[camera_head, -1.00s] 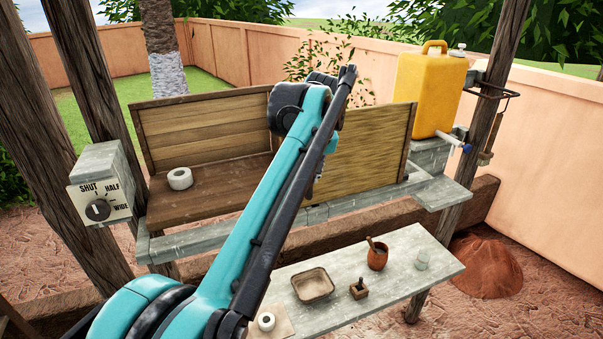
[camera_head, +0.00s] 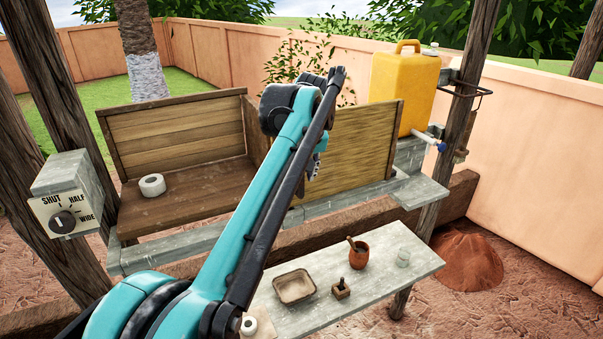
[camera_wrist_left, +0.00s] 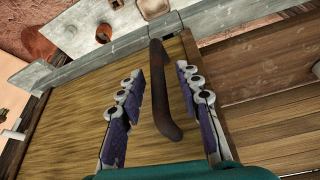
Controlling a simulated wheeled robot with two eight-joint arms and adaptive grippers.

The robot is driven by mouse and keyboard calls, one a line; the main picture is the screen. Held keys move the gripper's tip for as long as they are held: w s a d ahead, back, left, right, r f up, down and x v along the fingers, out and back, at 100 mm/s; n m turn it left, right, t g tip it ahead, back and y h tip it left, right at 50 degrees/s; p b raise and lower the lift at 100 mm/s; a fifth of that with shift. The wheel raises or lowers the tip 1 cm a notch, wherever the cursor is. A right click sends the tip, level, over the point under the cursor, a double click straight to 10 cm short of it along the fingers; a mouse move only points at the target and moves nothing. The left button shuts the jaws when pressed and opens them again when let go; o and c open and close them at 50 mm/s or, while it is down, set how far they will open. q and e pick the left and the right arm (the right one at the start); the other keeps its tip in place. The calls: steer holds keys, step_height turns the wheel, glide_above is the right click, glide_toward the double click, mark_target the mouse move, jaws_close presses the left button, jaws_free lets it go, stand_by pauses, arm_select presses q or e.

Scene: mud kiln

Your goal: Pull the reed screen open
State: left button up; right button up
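The reed screen (camera_head: 352,148) is an upright straw-coloured panel in a dark wooden frame, covering the right part of the wooden box. In the left wrist view the reed surface (camera_wrist_left: 75,125) fills the lower left, and its dark curved handle (camera_wrist_left: 163,95) stands near one edge. My left gripper (camera_wrist_left: 158,75) is open, with a finger on either side of the handle and gaps visible between. In the head view my teal left arm crosses in front of the screen and hides its left part and the handle. My right gripper is not in view.
The box's left part stands open, with a white roll (camera_head: 152,185) on its floor (camera_head: 195,195). A dial box (camera_head: 68,205) is at left. A yellow jerrycan (camera_head: 402,88) with a tap stands right of the screen. A lower bench (camera_head: 385,285) holds a bowl, a pot and small items.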

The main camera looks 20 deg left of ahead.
arm_select(q)
steer(key=v, duration=1.2)
steer(key=shift+f, duration=0.1)
steer(key=s+d+f+m+t+h+b, duration=0.1)
steer(key=s+f+b, duration=0.6)
steer(key=f, duration=1.6)
steer(key=s+d+f+m+t+h+b, duration=0.1)
steer(key=s+d+f+m+b, duration=0.3)
steer(key=f+b, duration=1.4)
steer(key=s+d+f+m+t+b, duration=0.1)
steer(key=s+f+b, duration=0.8)
steer(key=f, duration=2.1)
steer(key=d+m+b, duration=0.1)
steer(key=b, duration=0.3)
steer(key=shift+s+d+f+m+t+h, duration=0.2)
steer(key=shift+s+d+m+t+h, duration=0.1)
steer(key=shift+s+d+h, duration=0.1)
